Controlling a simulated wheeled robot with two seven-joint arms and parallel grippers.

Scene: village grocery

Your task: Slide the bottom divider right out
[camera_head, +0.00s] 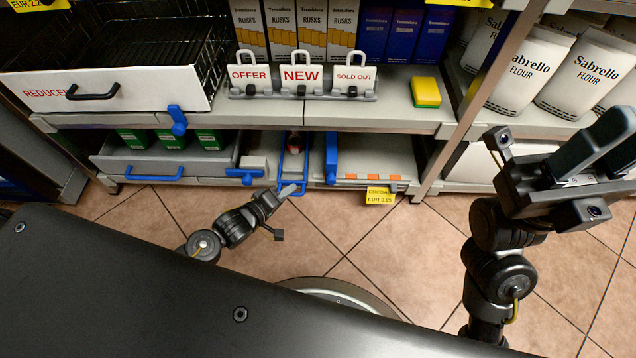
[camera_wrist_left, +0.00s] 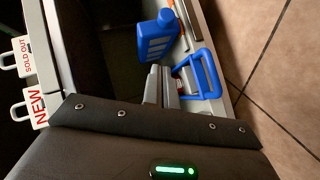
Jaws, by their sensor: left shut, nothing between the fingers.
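My left gripper (camera_head: 289,191) is shut and empty, close in front of the loop; contact cannot be told. My right gripper (camera_head: 598,150) is raised at the right, away from the divider; its finger gap is unclear.
A grey drawer (camera_head: 135,163) with green boxes is at the left of the bottom shelf. Above, OFFER, NEW and SOLD OUT signs (camera_head: 302,80) and a yellow sponge (camera_head: 425,92) sit on the middle shelf. A yellow price tag (camera_head: 380,196) hangs below. The tiled floor (camera_head: 400,255) is clear.

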